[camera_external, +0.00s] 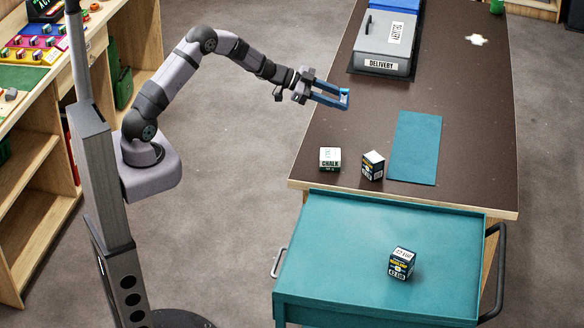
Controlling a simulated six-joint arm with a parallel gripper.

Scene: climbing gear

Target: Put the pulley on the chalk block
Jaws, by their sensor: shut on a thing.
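The chalk block (330,159), a small white and green block with "CHALK" on its front, lies near the left front corner of the brown table. My gripper (338,97) is in the air above the table's left side, up and slightly right of the chalk block in the picture and apart from it. Its fingers are shut on a small blue and grey thing at their tips, which looks like the pulley (344,97). It is too small here to make out its details, and the fingers partly hide it.
A dark box (373,166) stands just right of the chalk block, beside a teal mat (424,140). A grey delivery box (378,62) is at the table's back. A teal cart (330,255) in front carries another box (401,263).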

